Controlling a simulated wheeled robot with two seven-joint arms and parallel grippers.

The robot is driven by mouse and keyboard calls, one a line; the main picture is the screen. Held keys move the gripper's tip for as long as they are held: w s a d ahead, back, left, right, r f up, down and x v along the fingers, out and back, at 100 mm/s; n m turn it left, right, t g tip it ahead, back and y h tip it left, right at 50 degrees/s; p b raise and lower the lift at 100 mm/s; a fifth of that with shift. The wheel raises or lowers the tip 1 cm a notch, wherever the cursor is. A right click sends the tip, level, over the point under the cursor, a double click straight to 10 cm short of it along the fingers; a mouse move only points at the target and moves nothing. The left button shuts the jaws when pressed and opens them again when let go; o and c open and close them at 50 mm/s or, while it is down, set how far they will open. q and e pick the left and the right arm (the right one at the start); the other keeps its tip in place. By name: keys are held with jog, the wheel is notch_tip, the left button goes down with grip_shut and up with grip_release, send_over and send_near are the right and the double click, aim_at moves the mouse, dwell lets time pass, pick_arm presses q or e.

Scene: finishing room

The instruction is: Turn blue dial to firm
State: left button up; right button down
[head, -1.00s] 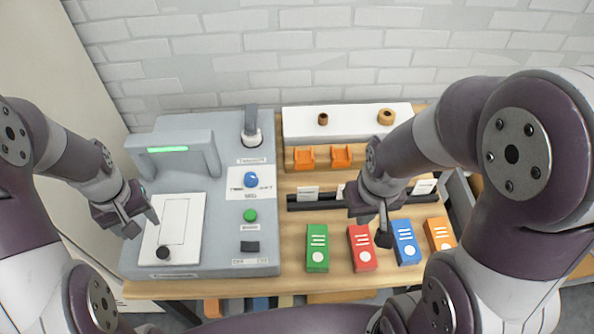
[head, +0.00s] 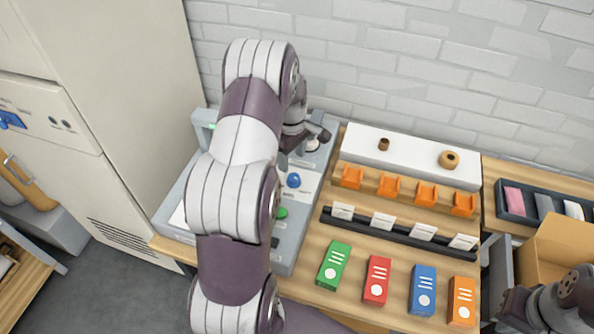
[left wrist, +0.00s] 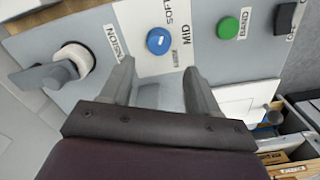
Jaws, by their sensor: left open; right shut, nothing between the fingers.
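The blue dial (head: 293,180) sits on a white plate on the grey machine (head: 287,258). In the left wrist view the blue dial (left wrist: 160,41) has a small pale mark on its face. SOFT and MID are readable beside it; I cannot read a firm mark. My left gripper (head: 320,133) is above the machine's far part, near the tension lever. In the left wrist view its fingers (left wrist: 158,66) are spread and empty, with the dial beyond the tips, apart from them. My right gripper (head: 512,308) is shut and empty at lower right.
The tension lever (left wrist: 55,72) stands left of the dial and the green button (left wrist: 229,27) right of it. Green (head: 333,265), red (head: 376,281), blue (head: 422,290) and orange (head: 461,301) boxes lie on the table. A cardboard box (head: 560,255) stands at right.

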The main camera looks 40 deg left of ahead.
aim_at(294, 177)
pick_arm(q)
jog(key=f, duration=0.2)
jog(key=d+f+p, duration=0.1)
jog(key=f, duration=0.1)
jog(key=shift+w, duration=0.2)
jog(key=f, duration=0.2)
jog(key=shift+s+a+f, duration=0.1)
jog(key=shift+a+f, duration=0.3)
jog(key=shift+f, duration=0.35)
jog(key=shift+r, duration=0.1)
jog(key=c, duration=1)
jog(key=shift+c, duration=0.2)
pick_arm(e)
jog(key=shift+w+d+r, duration=0.1)
jog(key=shift+d+r, duration=0.2)
jog(key=shift+r, duration=0.6)
